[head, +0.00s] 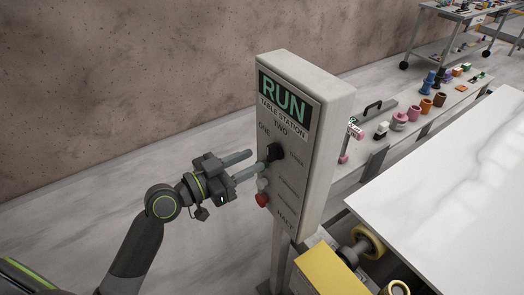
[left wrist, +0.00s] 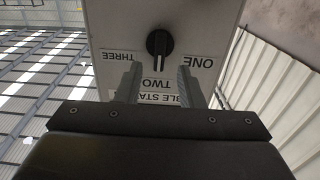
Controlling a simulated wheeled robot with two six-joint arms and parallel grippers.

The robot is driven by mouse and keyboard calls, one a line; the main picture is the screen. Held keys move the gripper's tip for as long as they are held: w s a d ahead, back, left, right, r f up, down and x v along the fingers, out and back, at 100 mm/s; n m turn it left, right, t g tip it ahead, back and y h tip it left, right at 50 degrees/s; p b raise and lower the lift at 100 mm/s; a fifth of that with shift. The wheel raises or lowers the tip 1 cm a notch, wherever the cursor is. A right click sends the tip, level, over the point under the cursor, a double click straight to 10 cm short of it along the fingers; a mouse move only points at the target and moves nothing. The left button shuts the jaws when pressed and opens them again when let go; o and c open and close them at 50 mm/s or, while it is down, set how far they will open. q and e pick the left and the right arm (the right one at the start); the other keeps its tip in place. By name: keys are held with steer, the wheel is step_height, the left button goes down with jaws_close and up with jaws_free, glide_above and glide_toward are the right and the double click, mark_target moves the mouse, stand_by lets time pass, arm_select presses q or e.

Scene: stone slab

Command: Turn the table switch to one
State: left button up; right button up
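The table switch (head: 274,152) is a black rotary knob on the grey control box headed "RUN" and "TABLE STATION". In the left wrist view the knob (left wrist: 159,43) appears upside down, with ONE at right, TWO below and THREE at left. Its white pointer line points down at TWO. My left gripper (head: 257,160) is open and empty, with its fingertips close in front of the knob. In the wrist view the two fingers (left wrist: 158,72) are spread, with the knob between their lines and just beyond the tips. Contact cannot be told. My right gripper is out of view.
A red button (head: 262,200) sits below the knob on the control box (head: 310,150). A white stone slab (head: 450,190) lies to the right, with a yellow block (head: 330,270) near its front. A bench with several coloured parts stands behind. Floor left of the box is clear.

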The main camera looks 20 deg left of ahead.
mark_target(268, 153)
arm_select(q)
steer(key=shift+p+x, duration=0.55)
steer(key=shift+x, duration=1.6)
jaws_close()
